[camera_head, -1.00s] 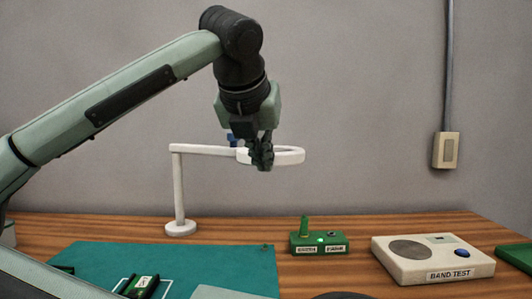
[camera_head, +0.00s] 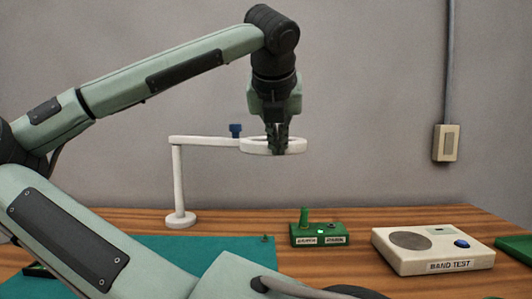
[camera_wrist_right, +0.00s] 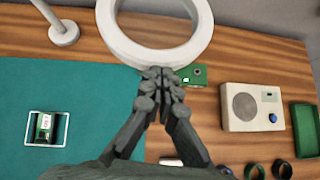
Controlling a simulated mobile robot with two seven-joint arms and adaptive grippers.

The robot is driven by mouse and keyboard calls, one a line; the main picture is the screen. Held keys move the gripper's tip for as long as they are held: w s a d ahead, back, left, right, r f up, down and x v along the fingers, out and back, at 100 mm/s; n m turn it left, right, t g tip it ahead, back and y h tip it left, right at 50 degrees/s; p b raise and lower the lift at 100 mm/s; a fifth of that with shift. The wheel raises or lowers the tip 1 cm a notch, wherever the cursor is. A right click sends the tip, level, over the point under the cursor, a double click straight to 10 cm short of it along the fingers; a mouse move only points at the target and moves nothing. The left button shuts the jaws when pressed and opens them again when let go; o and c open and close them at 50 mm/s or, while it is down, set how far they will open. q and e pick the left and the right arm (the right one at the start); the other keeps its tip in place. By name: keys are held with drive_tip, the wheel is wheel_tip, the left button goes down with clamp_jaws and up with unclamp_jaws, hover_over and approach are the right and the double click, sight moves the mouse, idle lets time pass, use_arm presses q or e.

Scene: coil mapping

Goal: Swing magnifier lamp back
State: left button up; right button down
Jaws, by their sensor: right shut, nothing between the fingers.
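The white magnifier lamp (camera_head: 177,185) stands at the back of the bench, its arm reaching right to a ring head (camera_head: 301,145). A blue knob (camera_head: 236,130) sits on the arm near the ring. My right gripper (camera_head: 277,150) is shut and empty, pointing down at the ring and overlapping its rim. In the right wrist view, the shut fingertips (camera_wrist_right: 160,75) lie at the near rim of the ring (camera_wrist_right: 120,42); I cannot tell whether they touch it. The lamp's round base (camera_wrist_right: 64,34) also shows there. My left gripper is not in view.
A green box with a peg (camera_head: 318,234) stands right of the teal mat (camera_head: 200,250). Farther right are the BAND TEST unit (camera_head: 410,262) and a green tray (camera_wrist_right: 304,128). A small device (camera_wrist_right: 44,128) lies on the mat.

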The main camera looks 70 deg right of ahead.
sight(296, 145)
drive_tip(key=d+n+b, duration=0.1)
drive_tip(key=d, duration=0.1)
drive_tip(key=s+d+t+b, duration=0.1)
drive_tip(key=d, duration=0.2)
drive_tip(key=s+d+n+t+b, duration=0.1)
drive_tip(key=d, duration=0.2)
drive_tip(key=shift+s+f+n+y, duration=0.15)
drive_tip(key=shift+f+n+y, duration=0.15)
drive_tip(key=shift+n+t+y, duration=0.3)
drive_tip(key=shift+n+t, duration=0.3)
drive_tip(key=shift+n, duration=0.3)
drive_tip(key=d, duration=0.2)
drive_tip(key=d+b, duration=0.1)
drive_tip(key=d, duration=0.2)
drive_tip(key=shift+s+d+r, duration=0.1)
drive_tip(key=shift+r, duration=0.1)
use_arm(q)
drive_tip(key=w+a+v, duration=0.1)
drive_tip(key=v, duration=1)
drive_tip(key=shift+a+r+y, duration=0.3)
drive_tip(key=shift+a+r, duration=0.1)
use_arm(e)
drive_tip(key=shift+d+r, duration=0.1)
drive_tip(key=shift+d, duration=0.4)
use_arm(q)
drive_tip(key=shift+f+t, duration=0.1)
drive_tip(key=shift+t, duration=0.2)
